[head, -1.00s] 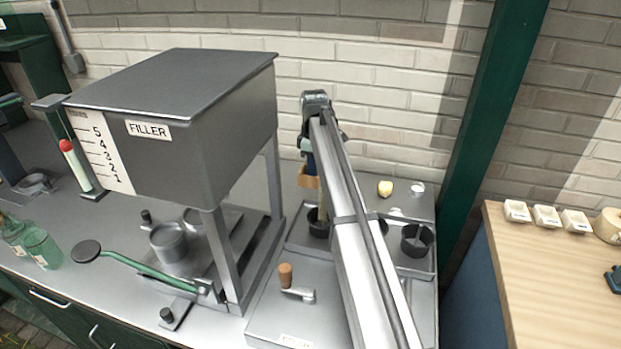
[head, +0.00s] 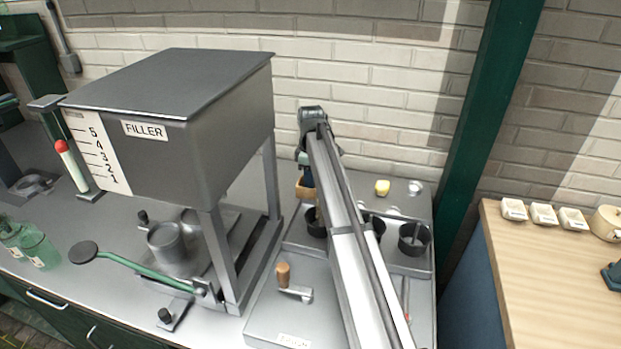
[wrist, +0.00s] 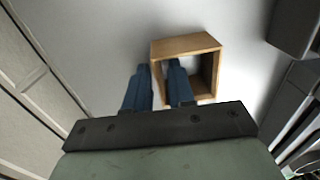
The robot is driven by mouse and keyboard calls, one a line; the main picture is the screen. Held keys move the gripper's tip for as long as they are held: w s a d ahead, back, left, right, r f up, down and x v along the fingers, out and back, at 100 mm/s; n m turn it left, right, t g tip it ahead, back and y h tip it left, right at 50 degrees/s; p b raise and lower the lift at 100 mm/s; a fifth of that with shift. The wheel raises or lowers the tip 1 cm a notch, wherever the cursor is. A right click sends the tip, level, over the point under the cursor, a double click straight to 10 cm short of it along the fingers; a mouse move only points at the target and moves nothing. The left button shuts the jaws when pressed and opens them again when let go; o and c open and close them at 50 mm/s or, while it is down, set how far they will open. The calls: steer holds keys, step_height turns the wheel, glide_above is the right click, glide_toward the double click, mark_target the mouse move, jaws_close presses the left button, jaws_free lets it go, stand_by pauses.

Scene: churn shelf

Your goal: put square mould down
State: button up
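The square mould is an open wooden frame; in the wrist view (wrist: 190,44) one of my blue fingers is inside it and the other outside, with its left wall between them. My gripper (wrist: 158,66) appears shut on that wall. In the head view the mould (head: 304,188) shows as a small tan piece below my gripper (head: 307,174), near the left edge of the tray area behind my arm. My arm hides part of that area. I cannot tell whether the mould's underside touches anything.
Black round cups (head: 413,240) stand in the grey tray, some partly behind my arm. The filler (head: 180,100) stands to the left. A wooden-handled crank (head: 283,274) is in front.

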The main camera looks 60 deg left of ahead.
steer(key=shift+o, duration=0.9)
step_height(320, 180, up, 12)
steer(key=shift+w+r, duration=0.15)
steer(key=shift+a, duration=0.1)
